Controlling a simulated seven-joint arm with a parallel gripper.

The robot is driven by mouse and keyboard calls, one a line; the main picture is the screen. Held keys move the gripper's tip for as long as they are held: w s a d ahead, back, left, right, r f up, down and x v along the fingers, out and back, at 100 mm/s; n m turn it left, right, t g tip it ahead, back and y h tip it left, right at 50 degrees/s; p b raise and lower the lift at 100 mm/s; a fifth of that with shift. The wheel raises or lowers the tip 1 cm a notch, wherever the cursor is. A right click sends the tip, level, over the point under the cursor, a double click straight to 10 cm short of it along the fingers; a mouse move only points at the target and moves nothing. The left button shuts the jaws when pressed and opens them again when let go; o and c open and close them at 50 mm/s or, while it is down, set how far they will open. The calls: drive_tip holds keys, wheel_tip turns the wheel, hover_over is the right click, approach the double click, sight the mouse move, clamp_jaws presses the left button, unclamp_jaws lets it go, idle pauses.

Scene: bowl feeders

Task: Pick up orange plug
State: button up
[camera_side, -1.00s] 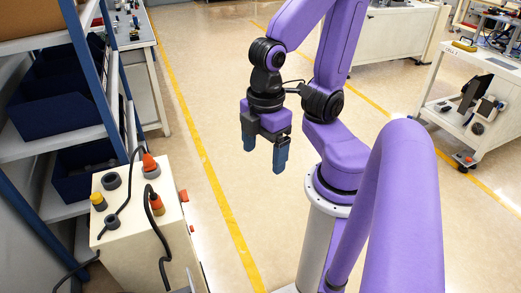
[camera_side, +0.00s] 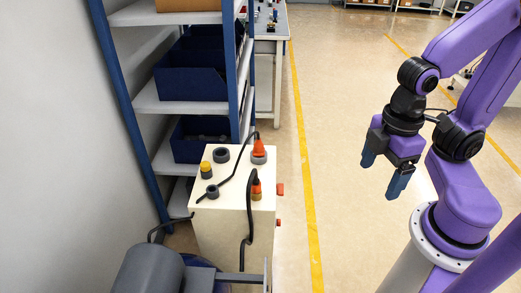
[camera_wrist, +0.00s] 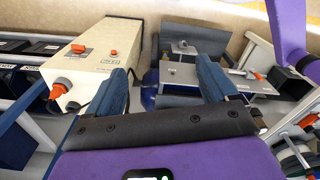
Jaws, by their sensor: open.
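Two orange plugs with black cables are on top of a cream cabinet (camera_side: 232,232) in the side view. The far orange plug (camera_side: 259,147) sits upright in a grey ring socket at the back right corner. The near orange plug (camera_side: 256,188) stands at the front right. My gripper (camera_side: 382,177) is right of the cabinet, apart from both plugs, pointing down, open and empty. In the wrist view its fingers (camera_wrist: 162,66) are spread with nothing between them. Orange parts show on a cream box (camera_wrist: 90,65) there; I cannot tell whether they are the plugs.
A shelf with blue bins (camera_side: 190,83) stands behind. A grey motor-like cylinder (camera_side: 148,270) is in front. Open floor (camera_side: 335,225) lies between cabinet and arm.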

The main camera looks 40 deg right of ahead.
drive_tip(key=shift+c, duration=0.8)
